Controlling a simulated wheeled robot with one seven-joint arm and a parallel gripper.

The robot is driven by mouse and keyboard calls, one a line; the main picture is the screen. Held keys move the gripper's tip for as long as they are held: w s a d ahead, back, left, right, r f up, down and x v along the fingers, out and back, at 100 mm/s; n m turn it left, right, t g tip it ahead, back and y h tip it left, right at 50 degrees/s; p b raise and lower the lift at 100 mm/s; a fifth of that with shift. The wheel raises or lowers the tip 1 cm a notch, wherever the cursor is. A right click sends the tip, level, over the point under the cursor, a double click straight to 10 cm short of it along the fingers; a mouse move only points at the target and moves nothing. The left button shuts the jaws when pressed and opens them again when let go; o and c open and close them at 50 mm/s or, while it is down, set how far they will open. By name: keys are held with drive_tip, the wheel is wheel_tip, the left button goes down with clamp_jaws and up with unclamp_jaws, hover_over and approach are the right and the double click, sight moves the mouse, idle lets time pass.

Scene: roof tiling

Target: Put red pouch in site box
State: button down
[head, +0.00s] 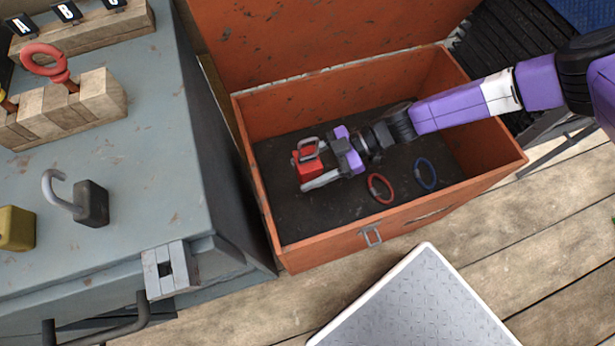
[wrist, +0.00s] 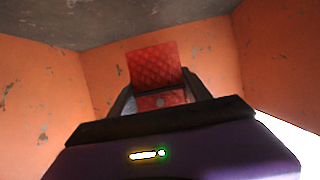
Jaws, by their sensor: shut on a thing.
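The red pouch (head: 308,168) is between the fingers of my gripper (head: 311,166), inside the orange site box (head: 400,225). In the head view the pouch is over the left part of the box's dark floor; I cannot tell if it touches the floor. In the wrist view the red quilted pouch (wrist: 155,68) shows beyond my gripper (wrist: 160,100), with the orange box walls (wrist: 205,45) around it. My gripper is shut on the pouch. The box lid (head: 320,35) stands open at the back.
A red ring (head: 380,188) and a blue ring (head: 426,173) lie on the box floor, right of my gripper. A grey bench (head: 150,130) at left holds padlocks (head: 92,203) and wooden blocks (head: 100,95). A metal-topped platform (head: 415,305) stands in front of the box.

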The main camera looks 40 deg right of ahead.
drive_tip(key=shift+f+b, duration=1.05)
drive_tip(key=shift+f, duration=2.1)
drive_tip(key=shift+f, duration=0.1)
drive_tip(key=shift+c, duration=2.4)
unclamp_jaws()
drive_tip(key=p+v, duration=0.2)
drive_tip(key=v, duration=1)
